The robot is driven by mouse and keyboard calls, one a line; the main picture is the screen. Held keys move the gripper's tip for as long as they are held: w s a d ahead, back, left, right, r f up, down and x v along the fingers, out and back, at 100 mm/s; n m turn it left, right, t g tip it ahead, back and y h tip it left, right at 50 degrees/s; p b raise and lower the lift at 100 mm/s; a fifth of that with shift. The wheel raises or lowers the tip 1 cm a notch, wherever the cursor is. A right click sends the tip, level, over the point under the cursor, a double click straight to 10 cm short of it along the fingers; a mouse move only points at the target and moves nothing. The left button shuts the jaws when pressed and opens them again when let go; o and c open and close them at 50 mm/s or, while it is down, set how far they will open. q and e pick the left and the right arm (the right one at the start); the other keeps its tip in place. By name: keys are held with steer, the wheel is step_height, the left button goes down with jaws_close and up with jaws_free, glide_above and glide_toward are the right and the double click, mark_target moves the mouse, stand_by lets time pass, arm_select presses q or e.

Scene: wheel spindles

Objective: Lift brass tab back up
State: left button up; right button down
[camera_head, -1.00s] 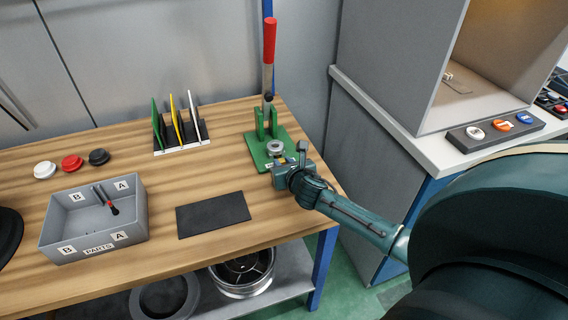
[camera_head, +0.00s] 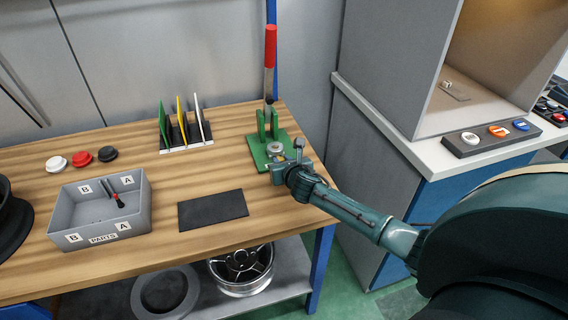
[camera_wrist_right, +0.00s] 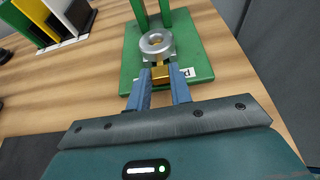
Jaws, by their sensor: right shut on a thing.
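The green fixture (camera_head: 257,154) stands at the right end of the bench, with a red-handled lever (camera_head: 270,48) upright on it. In the right wrist view, a silver ring-shaped part (camera_wrist_right: 155,43) sits on the green base plate (camera_wrist_right: 195,52). The brass tab (camera_wrist_right: 161,75) lies just in front of the ring, between the blue-grey fingers of my right gripper (camera_wrist_right: 160,80). My right gripper (camera_head: 279,168) is shut on the tab, low at the fixture's front edge. The fingers partly hide the tab's sides. My left gripper is in no view.
A grey parts bin (camera_head: 73,215) and a dark mat (camera_head: 212,210) lie to the left. A rack (camera_head: 187,139) with green, yellow and white plates stands behind. A grey cabinet (camera_head: 372,150) is close on the right. A button panel (camera_head: 487,138) sits on its ledge.

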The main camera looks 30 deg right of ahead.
steer(key=c, duration=1.5)
jaws_free()
steer(key=shift+r, duration=0.35)
steer(key=shift+c, duration=0.2)
steer(key=o, duration=0.3)
steer(key=shift+f, duration=0.15)
steer(key=p+v, duration=0.1)
steer(key=v, duration=1.2)
steer(key=shift+s, duration=0.1)
